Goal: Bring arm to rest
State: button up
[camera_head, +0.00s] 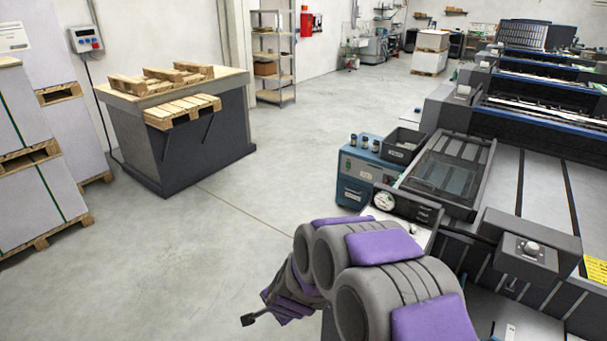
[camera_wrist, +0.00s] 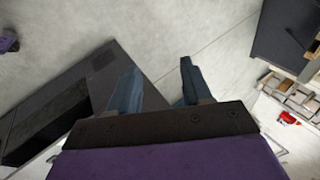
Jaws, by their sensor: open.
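My arm, grey with purple pads, is folded low in the front middle of the head view, beside the near end of the printing machine (camera_head: 510,200). In the wrist view my gripper (camera_wrist: 160,66) shows two blue-grey fingers set apart, with nothing between them. Bare concrete floor (camera_wrist: 165,40) shows past the fingertips. In the head view most of the gripper is hidden behind the arm; only a small dark part sticks out at its lower left.
A blue control box (camera_head: 358,178) and a dark bin (camera_head: 402,146) stand just beyond my arm. A workbench (camera_head: 190,140) with wooden pallets and stacks of wrapped paper (camera_head: 28,165) stand at left. The floor (camera_head: 270,190) between is clear.

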jog(key=s+d+r+n+g, duration=0.3)
jog(key=s+d+r+n, duration=0.4)
jog(key=s+r, duration=0.6)
jog(key=s+d+r+n+g+h, duration=0.1)
jog(key=s+d+r+g, duration=0.1)
jog(key=s+d, duration=0.5)
jog(key=s+d+r+n+g+h, duration=0.1)
jog(key=s+d+r, duration=0.3)
jog(key=s+d, duration=0.4)
jog(key=s+g, duration=0.1)
jog(key=s, duration=0.5)
jog(key=shift+s+h, duration=0.4)
